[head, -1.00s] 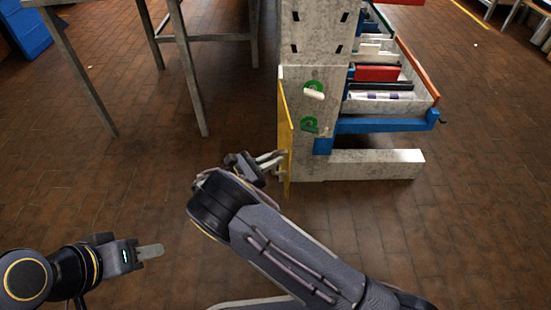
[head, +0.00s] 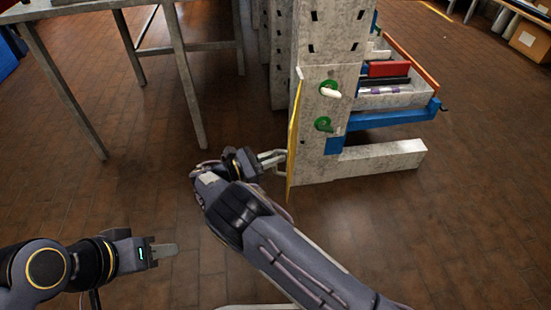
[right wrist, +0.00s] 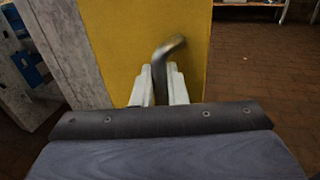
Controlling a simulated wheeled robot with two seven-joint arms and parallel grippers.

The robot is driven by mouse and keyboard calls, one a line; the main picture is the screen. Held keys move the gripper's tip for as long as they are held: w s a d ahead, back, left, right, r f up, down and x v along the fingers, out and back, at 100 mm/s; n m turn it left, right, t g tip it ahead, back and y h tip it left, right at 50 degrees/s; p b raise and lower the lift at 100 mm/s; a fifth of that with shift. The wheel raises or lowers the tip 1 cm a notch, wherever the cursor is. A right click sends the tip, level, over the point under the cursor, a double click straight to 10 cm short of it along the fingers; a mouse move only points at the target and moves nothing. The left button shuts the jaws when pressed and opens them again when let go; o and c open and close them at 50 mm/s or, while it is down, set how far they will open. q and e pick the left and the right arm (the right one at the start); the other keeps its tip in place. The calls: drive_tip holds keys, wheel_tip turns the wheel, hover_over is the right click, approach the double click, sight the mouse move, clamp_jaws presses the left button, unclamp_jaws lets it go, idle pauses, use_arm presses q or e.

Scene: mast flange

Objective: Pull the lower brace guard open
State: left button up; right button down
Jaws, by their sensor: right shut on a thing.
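The lower brace guard (head: 294,140) is a yellow panel at the left edge of the grey post, seen nearly edge-on in the head view. It stands out from the post's front face, which shows beside it. In the right wrist view its yellow face (right wrist: 112,40) fills the middle. My right gripper (head: 278,157) is at the guard's left side, shut on its bent metal handle (right wrist: 170,46). The fingers (right wrist: 158,88) hide part of the handle. My left gripper (head: 165,250) is over the floor at lower left, away from the guard; its finger gap cannot be made out.
The grey post (head: 333,55) has two green-ringed fittings (head: 326,88) on its front face. A low grey foot (head: 382,157) and a blue bar (head: 392,118) jut right below trays. A metal table (head: 170,48) stands at back left. Floor in front is clear.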

drive_tip(key=shift+w+d+r, duration=0.15)
drive_tip(key=c, duration=1.5)
unclamp_jaws()
drive_tip(key=shift+c, duration=0.2)
drive_tip(key=p+v, duration=0.1)
drive_tip(key=v, duration=0.7)
